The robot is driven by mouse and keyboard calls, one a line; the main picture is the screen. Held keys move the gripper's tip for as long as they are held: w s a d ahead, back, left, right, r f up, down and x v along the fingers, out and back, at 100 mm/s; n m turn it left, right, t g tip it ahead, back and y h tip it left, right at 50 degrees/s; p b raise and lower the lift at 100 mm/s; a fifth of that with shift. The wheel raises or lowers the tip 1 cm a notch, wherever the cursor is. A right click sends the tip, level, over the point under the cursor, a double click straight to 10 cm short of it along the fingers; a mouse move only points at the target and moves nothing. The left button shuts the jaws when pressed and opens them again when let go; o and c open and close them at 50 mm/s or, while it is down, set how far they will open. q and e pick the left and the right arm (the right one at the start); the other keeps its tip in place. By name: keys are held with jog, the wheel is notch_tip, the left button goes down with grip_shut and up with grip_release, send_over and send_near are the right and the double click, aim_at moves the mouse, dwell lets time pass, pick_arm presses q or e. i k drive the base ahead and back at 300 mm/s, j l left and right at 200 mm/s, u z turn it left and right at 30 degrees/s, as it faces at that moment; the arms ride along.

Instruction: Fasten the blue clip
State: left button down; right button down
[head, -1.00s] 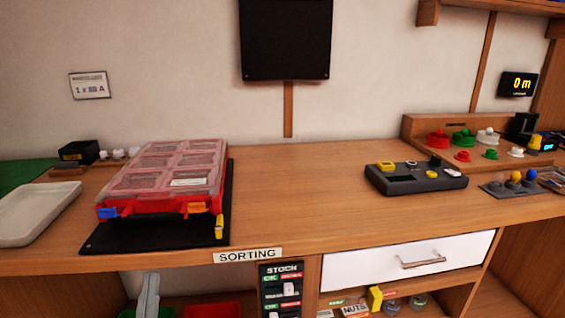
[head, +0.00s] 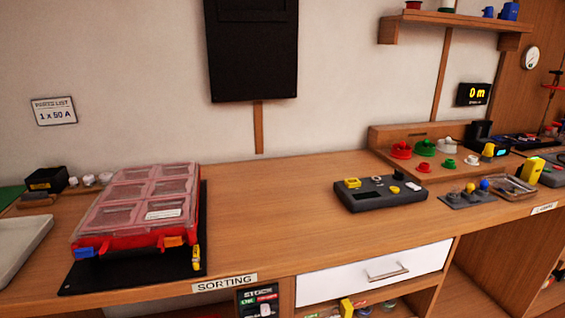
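A red sorting case with a clear compartmented lid (head: 140,195) lies on a black mat (head: 115,284) at the left of the bench. The lid looks down on the case. The blue clip (head: 84,252) is at the case's front left corner; I cannot tell whether it is fastened. An orange clip (head: 174,241) is at the front right, and a yellow piece (head: 196,257) stands just beside that corner. Neither of my grippers is in view.
A pale tray (head: 18,250) lies left of the case. Red, green and white parts stand on a wooden rack (head: 378,138) at the back right. The bench between case and device is clear.

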aim_at(87, 252)
jog(key=u, duration=1.3)
